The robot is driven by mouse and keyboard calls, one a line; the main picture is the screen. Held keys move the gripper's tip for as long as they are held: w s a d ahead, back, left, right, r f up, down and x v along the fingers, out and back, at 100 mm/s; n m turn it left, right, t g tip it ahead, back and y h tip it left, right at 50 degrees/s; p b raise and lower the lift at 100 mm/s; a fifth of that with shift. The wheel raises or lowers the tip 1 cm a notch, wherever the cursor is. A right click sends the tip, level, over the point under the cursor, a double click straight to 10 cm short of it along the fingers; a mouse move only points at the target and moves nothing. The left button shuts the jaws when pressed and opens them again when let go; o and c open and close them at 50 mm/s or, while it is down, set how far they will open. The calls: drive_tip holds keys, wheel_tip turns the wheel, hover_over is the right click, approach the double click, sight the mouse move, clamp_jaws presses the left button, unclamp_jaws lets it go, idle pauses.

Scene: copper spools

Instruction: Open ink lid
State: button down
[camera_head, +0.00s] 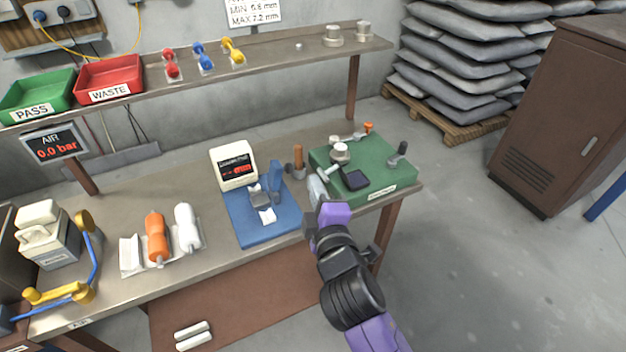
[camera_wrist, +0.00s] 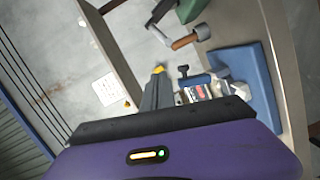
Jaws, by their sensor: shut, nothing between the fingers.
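A small black square box (camera_head: 354,179), which looks like the ink pad with its lid down, lies on the green mat (camera_head: 378,160) at the right end of the bench. I cannot make out the lid's edge. My gripper (camera_head: 316,188) is just left of the box, near the mat's front left corner, apart from the box as far as I can tell. In the wrist view my gripper (camera_wrist: 158,85) is shut and empty, its grey fingers together.
A blue base (camera_head: 258,222) with a gauge stands left of my gripper. A wooden-handled tool (camera_head: 298,158) stands behind it. Several small metal tools, including a round-topped one (camera_head: 340,152), sit on the mat around the box. A shelf (camera_head: 270,48) runs above the bench's back.

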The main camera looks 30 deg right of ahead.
drive_tip(key=s+a+r+m+t+y+b, duration=0.1)
drive_tip(key=s+a+r+m+y, duration=0.1)
drive_tip(key=s+a+r, duration=0.3)
drive_tip(key=s+f+m+y, duration=0.1)
drive_tip(key=s+f+m, duration=0.2)
drive_tip(key=s, duration=0.9)
drive_tip(key=s+d+f+m+y, duration=0.1)
drive_tip(key=s+f+m, duration=0.3)
drive_tip(key=s, duration=0.8)
drive_tip(key=shift+m+y, duration=0.4)
drive_tip(key=shift+m, duration=0.6)
drive_tip(key=c, duration=2.1)
unclamp_jaws()
drive_tip(key=s+f+g, duration=0.1)
drive_tip(key=s, duration=0.2)
drive_tip(key=s+d+f+m+g, duration=0.1)
drive_tip(key=s, duration=0.2)
drive_tip(key=s+f, duration=0.1)
drive_tip(key=s, duration=0.3)
drive_tip(key=shift+d+m+g+h, duration=0.3)
drive_tip(key=shift+d+g, duration=0.1)
drive_tip(key=o, duration=0.6)
drive_tip(key=shift+s+f, duration=0.15)
drive_tip(key=shift+s, duration=0.1)
drive_tip(key=m+t+p, duration=0.3)
drive_tip(key=m+p, duration=0.1)
drive_tip(key=m, duration=0.8)
approach(318, 168)
drive_tip(key=w, duration=1)
drive_tip(key=shift+f, duration=0.3)
